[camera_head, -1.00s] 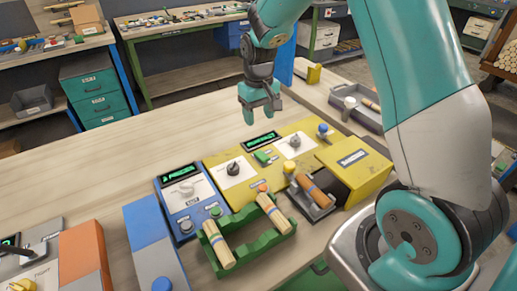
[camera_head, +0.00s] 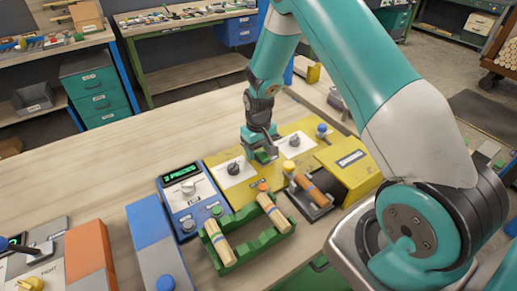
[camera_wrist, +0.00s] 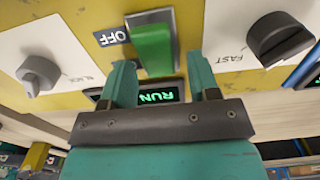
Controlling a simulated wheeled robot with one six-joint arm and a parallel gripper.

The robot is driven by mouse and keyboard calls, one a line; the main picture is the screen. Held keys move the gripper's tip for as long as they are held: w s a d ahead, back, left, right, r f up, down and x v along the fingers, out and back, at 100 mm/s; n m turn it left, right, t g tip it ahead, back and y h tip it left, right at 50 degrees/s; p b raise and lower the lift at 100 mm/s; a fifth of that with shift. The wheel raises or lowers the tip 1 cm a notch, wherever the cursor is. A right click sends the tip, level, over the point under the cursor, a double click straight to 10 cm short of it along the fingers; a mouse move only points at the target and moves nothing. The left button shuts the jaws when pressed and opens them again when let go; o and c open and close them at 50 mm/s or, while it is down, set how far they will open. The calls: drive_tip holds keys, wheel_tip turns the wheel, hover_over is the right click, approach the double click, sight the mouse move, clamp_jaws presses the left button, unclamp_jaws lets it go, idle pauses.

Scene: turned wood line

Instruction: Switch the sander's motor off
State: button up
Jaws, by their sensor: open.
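The yellow sander panel (camera_head: 210,160) stands on the bench and carries a green rocker switch (camera_wrist: 152,48), with an OFF label (camera_wrist: 111,36) beside it. A small display (camera_wrist: 158,96) on the panel reads RUN in green. My gripper (camera_wrist: 161,72) is open and empty, its two teal fingers spread at the near end of the switch. Whether they touch it I cannot tell. In the head view my gripper (camera_head: 259,151) is low over the middle of the panel and hides the display and most of the switch.
A grey knob (camera_wrist: 38,75) and a black knob (camera_wrist: 280,38) flank the switch.

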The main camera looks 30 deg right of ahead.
drive_tip(key=c, duration=0.9)
drive_tip(key=t+b, duration=0.2)
drive_tip(key=b, duration=0.1)
drive_tip(key=shift+s+f+t, duration=0.15)
drive_tip(key=shift+s+t, duration=0.1)
drive_tip(key=shift+t, duration=0.05)
drive_tip(key=shift+s+r+t+b, duration=0.1)
drive_tip(key=shift+r+t+b, duration=0.2)
drive_tip(key=shift+t+b, duration=0.6)
drive_tip(key=shift+r, duration=0.1)
drive_tip(key=o, duration=0.9)
